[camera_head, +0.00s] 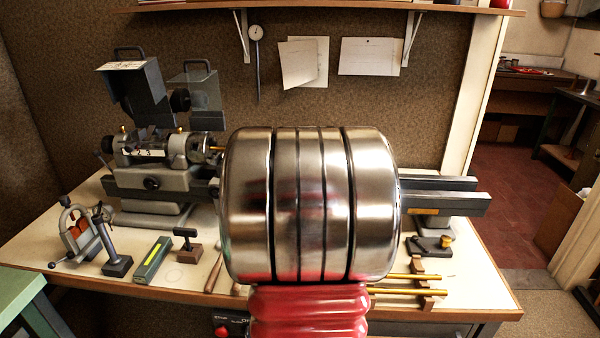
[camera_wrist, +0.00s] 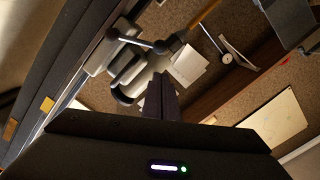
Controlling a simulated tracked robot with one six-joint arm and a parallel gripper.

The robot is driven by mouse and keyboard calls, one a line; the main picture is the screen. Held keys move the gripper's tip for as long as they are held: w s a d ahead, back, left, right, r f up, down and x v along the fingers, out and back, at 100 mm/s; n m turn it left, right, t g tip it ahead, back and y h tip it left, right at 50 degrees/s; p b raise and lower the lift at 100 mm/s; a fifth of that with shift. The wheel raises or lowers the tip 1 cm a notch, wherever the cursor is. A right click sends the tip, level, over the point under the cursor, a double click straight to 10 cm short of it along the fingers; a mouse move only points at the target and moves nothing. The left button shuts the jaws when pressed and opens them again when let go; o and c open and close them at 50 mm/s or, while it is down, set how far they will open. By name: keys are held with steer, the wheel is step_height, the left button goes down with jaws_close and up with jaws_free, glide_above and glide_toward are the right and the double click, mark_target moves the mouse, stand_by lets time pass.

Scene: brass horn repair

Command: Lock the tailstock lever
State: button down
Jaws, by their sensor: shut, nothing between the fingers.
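In the wrist view, a light grey body (camera_wrist: 101,56) that looks like the tailstock stands beside the dark lathe bed (camera_wrist: 62,62). A thin metal lever (camera_wrist: 138,40) with dark ball ends crosses above it. A dark curved handle (camera_wrist: 126,88) shows just below the lever. My gripper (camera_wrist: 161,80) is shut and empty, its fingertips pointing toward the lever and handle, to their right in the picture. I see no clear contact; the exact gap cannot be told. In the head view my arm hides the tailstock and my gripper.
The lathe headstock (camera_head: 150,165) is at the left of the bench (camera_head: 480,285). The bed rails (camera_head: 445,190) run out to the right. A shelf (camera_head: 330,8) hangs above.

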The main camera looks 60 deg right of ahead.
steer(key=v, duration=1)
steer(key=shift+s+r, duration=0.35)
steer(key=shift+s, duration=0.05)
steer(key=shift+d, duration=0.1)
